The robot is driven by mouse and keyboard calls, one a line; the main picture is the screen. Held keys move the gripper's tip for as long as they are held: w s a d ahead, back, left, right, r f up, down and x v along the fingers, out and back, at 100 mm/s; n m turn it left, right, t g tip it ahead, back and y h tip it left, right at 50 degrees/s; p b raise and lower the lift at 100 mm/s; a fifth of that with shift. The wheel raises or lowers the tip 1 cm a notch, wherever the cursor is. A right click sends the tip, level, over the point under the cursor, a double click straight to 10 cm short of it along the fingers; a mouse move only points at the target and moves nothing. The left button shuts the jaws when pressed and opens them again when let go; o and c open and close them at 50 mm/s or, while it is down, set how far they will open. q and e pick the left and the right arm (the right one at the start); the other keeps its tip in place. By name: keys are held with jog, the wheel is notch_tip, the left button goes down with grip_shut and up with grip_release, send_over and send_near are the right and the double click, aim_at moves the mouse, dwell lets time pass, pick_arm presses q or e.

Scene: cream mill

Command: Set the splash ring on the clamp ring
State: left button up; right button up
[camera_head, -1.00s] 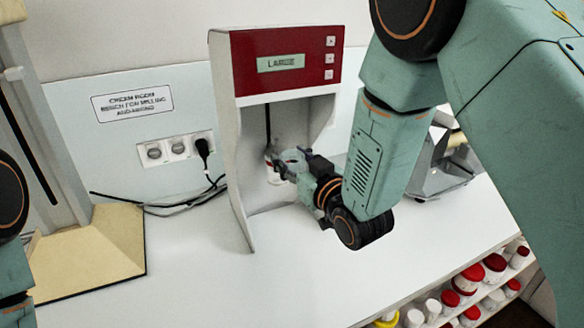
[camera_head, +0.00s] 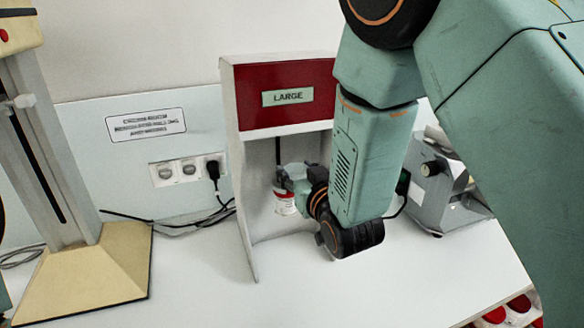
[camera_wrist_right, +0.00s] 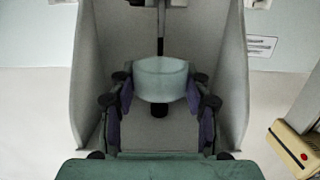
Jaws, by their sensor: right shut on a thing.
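The splash ring, a pale round cup-like wall, is between the purple-padded fingers of my right gripper (camera_head: 287,181) in the right wrist view (camera_wrist_right: 160,80). The gripper is shut on it from both sides, inside the mill housing (camera_head: 240,165) with the red top and "LARGE" label. A white jar with a red band (camera_head: 284,202) stands just below the gripper in the head view. I cannot clearly make out the clamp ring; it may be hidden at the jar's top. I cannot tell whether the splash ring touches anything below. My left gripper is out of view.
The mill's thin side walls stand close around my right gripper, and a dark vertical shaft (camera_wrist_right: 160,46) comes down behind the ring. A grey machine (camera_head: 440,190) stands to the right, a stand with a beige base (camera_head: 95,268) to the left. The bench front is clear.

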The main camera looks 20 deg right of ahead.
aim_at(292, 167)
jog(key=shift+w+d, duration=0.15)
jog(key=shift+w, duration=0.4)
jog(key=w, duration=0.2)
jog(key=shift+w+a+f, duration=0.2)
jog(key=shift+w+a, duration=0.15)
jog(key=shift+a, duration=0.05)
jog(key=shift+w, duration=0.3)
jog(key=shift+w+d+r, duration=0.15)
jog(key=shift+w+d, duration=0.05)
jog(key=shift+w, duration=0.25)
jog(key=shift+w+b, duration=0.3)
jog(key=shift+w, duration=0.25)
jog(key=shift+w+a, duration=0.2)
jog(key=shift+w, duration=0.3)
jog(key=shift+w+a, duration=0.1)
jog(key=shift+s+d, duration=0.2)
jog(key=shift+s, duration=0.05)
